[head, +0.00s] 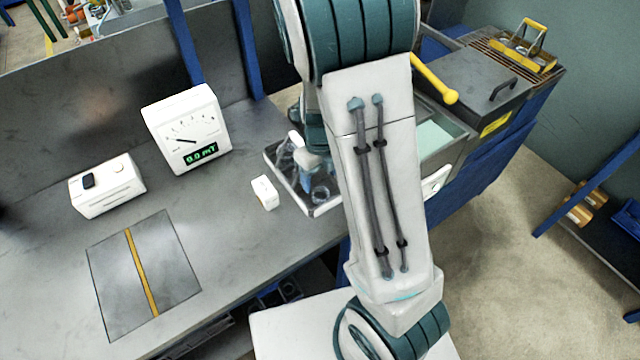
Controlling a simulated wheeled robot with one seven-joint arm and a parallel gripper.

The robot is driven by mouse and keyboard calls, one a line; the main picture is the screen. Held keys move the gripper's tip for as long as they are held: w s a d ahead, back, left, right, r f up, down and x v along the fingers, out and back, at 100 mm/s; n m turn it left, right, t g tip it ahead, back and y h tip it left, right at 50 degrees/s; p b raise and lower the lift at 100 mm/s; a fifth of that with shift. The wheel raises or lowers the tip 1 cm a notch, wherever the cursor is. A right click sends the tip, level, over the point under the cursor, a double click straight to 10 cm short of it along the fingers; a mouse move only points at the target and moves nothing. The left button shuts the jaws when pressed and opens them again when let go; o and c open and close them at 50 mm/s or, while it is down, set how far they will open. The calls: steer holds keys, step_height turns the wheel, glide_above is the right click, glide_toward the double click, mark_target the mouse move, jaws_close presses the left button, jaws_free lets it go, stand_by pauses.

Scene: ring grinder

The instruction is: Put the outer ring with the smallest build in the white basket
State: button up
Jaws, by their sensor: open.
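A shallow tray (320,211) with a pale rim stands near the right end of the grey workbench, partly behind my arm. Metallic, round-looking parts lie in it, but they are too small and too covered to tell outer rings apart or compare their builds. My gripper (313,172) is over this tray, pointing down, open, and partly hidden by my arm. I cannot tell whether its fingers are around or touching any part. I cannot clearly make out a white basket; I cannot tell whether the pale-rimmed tray is it.
A small white box (265,192) stands just left of the tray. A white dial meter (187,128) reading 0.0 mT and a white device (107,186) stand farther left. A dark plate with a yellow stripe (174,262) lies at front left. A grey machine (470,88) stands right.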

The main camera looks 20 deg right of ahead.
steer(key=s+r+n+t, duration=0.2)
steer(key=s+r+n, duration=0.5)
steer(key=n, duration=0.8)
steer(key=s+r+n+t, duration=0.2)
steer(key=s+r+n, duration=0.5)
steer(key=r+n, duration=0.6)
steer(key=n, duration=0.3)
steer(key=shift+s+r, duration=0.2)
steer(key=shift+r, duration=0.15)
steer(key=shift+f, duration=0.4)
